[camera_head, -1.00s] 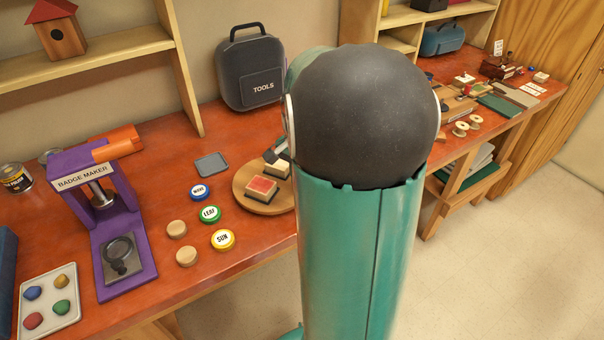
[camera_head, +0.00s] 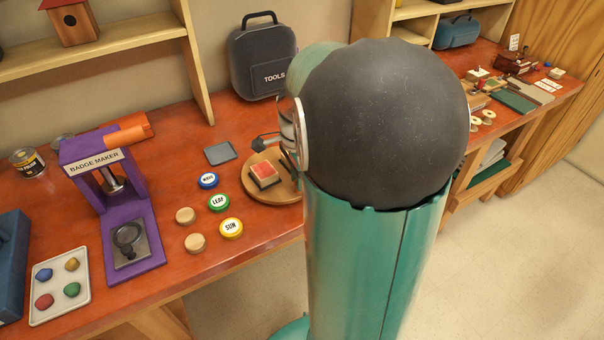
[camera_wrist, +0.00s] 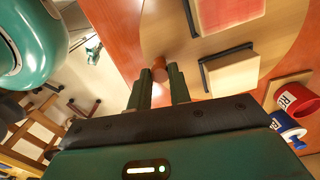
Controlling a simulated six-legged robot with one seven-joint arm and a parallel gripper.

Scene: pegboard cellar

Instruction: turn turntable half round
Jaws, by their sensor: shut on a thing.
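The turntable, a round wooden disc (camera_head: 248,180), lies on the red bench in the head view, its right part hidden behind my arm. It bears a red-topped pad block (camera_head: 264,174). In the wrist view the disc (camera_wrist: 168,35) fills the upper middle, with the red-topped block (camera_wrist: 228,12) and a pale block (camera_wrist: 234,74), both dark-edged. My gripper (camera_wrist: 160,84) is shut on a small brown knob (camera_wrist: 159,70) at the disc's edge. The fingertips are hidden in the head view.
Badges (camera_head: 219,202) and wooden discs lie left of the turntable, near a grey tray (camera_head: 220,153). The purple badge maker (camera_head: 110,190) stands farther left. A tool case (camera_head: 262,60) is behind.

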